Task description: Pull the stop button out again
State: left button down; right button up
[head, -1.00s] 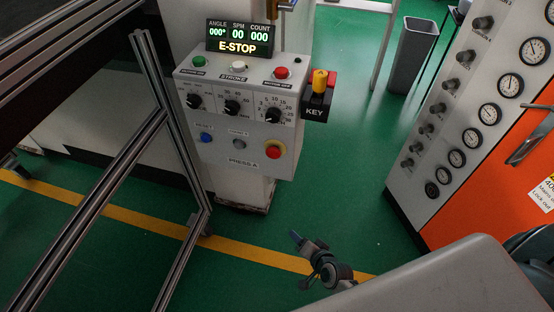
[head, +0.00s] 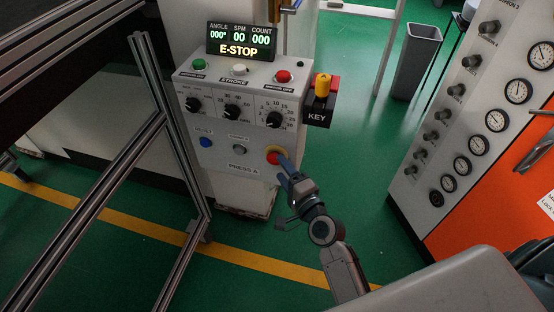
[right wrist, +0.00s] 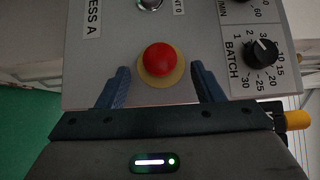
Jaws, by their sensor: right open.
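The red stop button (head: 273,159) with its yellow ring is at the lower right of the white press control panel (head: 222,157). In the right wrist view the red button (right wrist: 159,60) is round and faces me. My right gripper (head: 281,162) is at the panel in front of the button, partly covering it in the head view. In the right wrist view my right gripper (right wrist: 160,75) is open, one blue finger on each side of the button, with gaps between. The display (head: 240,40) reads E-STOP. My left gripper is not clearly seen.
A key box (head: 318,112) with a yellow part sticks out at the panel's right side. A metal frame (head: 170,130) stands to the left. A gauge cabinet (head: 455,130) stands to the right. Green floor between is free.

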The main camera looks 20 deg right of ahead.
aim_at(277, 162)
pick_arm(q)
jog(key=shift+s+a+f, duration=0.1)
jog(key=shift+s+f, duration=0.6)
jog(key=shift+s, duration=0.05)
pick_arm(e)
jog(key=shift+w+a, duration=0.2)
jog(key=shift+w, duration=0.8)
jog(key=shift+w+a, duration=0.15)
jog(key=shift+w, duration=0.8)
